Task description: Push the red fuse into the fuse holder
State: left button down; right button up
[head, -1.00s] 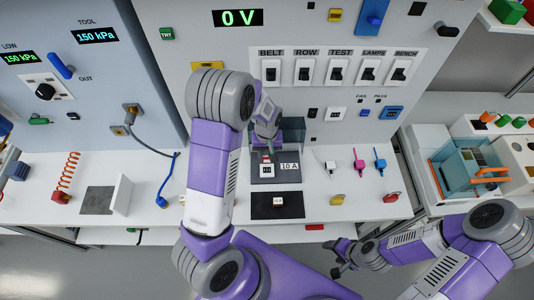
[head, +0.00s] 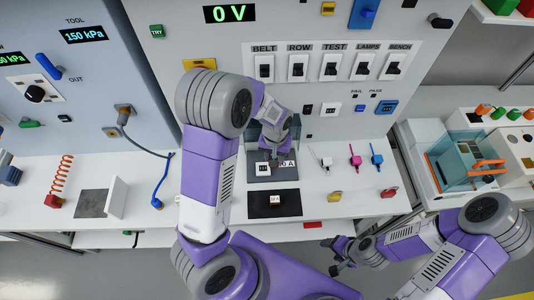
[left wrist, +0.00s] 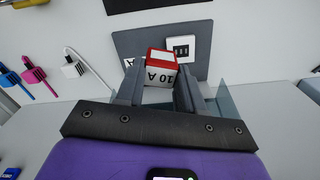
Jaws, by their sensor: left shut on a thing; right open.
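The red fuse (left wrist: 161,67), red and white with a "10 A" label, is between the fingers of my left gripper (left wrist: 159,90) in the left wrist view. In the head view my left gripper (head: 275,160) is low over the grey plate (head: 258,180) and hides the fuse. A white slotted block (head: 263,168), apparently the fuse holder, sits on this plate. It also shows in the left wrist view (left wrist: 181,46), just beyond the fuse, which looks tilted and beside it; contact cannot be told. My right gripper (head: 341,259) is open and empty, in front of the bench.
A black mat (head: 258,206) with a small labelled block (head: 275,199) lies in front of the plate. White, pink (head: 355,160) and blue (head: 376,159) plugs lie to the right. Switches (head: 331,67) line the panel above.

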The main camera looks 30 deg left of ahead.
pick_arm(q)
jog(key=shift+s+d+r+m, duration=0.1)
jog(key=shift+s+d+m, duration=0.05)
jog(key=shift+d+m, duration=0.25)
jog(key=shift+s+d+r+m, duration=0.15)
jog(key=shift+d+m, duration=0.15)
jog(key=shift+d, duration=0.2)
jog(key=w+a+f+n+p, duration=0.1)
jog(key=a+n+p, duration=0.1)
jog(key=a+n, duration=0.3)
jog(key=shift+w+a+f, duration=0.25)
jog(key=shift+a+f, duration=0.1)
jog(key=shift+a, duration=0.55)
jog(key=shift+f, duration=0.1)
jog(key=shift+f+b, duration=2.9)
jog(key=shift+f, duration=0.8)
jog(key=shift+f, duration=0.2)
